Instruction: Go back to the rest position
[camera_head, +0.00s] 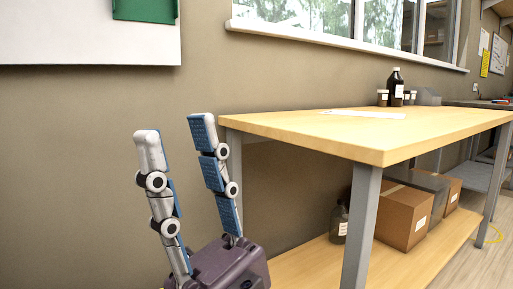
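The gripper is in front of the plain wall and, in the picture, just left of the table's near left end. Whether it touches the table cannot be told.
A wooden-topped table (300,127) with grey legs fills the right. A white sheet (363,114), a dark bottle (396,88) and small jars stand or lie on it. Cardboard boxes (405,216) and another bottle (339,222) are on its lower shelf. A white panel (60,40) hangs upper left.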

